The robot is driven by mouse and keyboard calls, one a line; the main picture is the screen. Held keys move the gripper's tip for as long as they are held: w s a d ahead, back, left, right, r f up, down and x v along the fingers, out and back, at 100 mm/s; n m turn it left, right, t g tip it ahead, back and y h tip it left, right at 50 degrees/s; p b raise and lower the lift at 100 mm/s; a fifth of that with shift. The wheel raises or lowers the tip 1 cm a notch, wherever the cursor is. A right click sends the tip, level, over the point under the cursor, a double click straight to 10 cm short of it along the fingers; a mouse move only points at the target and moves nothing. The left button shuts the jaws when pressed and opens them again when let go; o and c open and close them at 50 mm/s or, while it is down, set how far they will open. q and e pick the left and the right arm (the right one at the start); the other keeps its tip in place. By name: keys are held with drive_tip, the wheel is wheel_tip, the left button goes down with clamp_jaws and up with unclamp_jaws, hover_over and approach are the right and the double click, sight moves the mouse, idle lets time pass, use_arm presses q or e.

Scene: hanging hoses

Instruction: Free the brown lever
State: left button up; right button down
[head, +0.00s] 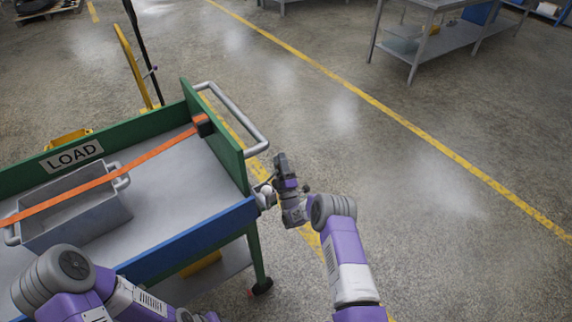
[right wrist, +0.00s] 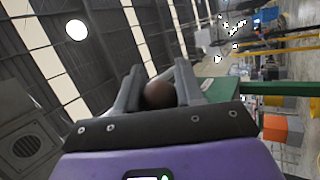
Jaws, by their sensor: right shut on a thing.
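The brown lever shows as a dark brown round knob (right wrist: 160,94) between the two fingers of my right gripper (right wrist: 159,72) in the right wrist view. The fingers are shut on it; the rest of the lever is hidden. In the head view my right gripper (head: 281,178) is just outside the right end of the cart, by the blue rail's corner, and the brown knob cannot be made out there. My left arm shows at the bottom left of the head view, but its gripper is out of the picture.
The cart has a green back wall (head: 117,132) with a LOAD sign, a blue front rail (head: 187,241) and a grey handle (head: 240,119). An orange strap (head: 150,154) crosses over a grey bin (head: 78,222) to a dark buckle (head: 204,125). Floor to the right is clear.

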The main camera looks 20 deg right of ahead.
drive_tip(key=shift+a+r+y, duration=0.2)
drive_tip(key=shift+r+y, duration=0.05)
drive_tip(key=shift+y, duration=0.05)
drive_tip(key=c, duration=0.7)
unclamp_jaws()
drive_tip(key=shift+c, duration=0.2)
drive_tip(key=shift+f, duration=0.1)
drive_tip(key=shift+s+f, duration=0.1)
drive_tip(key=shift+s, duration=0.1)
drive_tip(key=p+v, duration=0.1)
drive_tip(key=v, duration=0.6)
drive_tip(key=shift+p, duration=0.35)
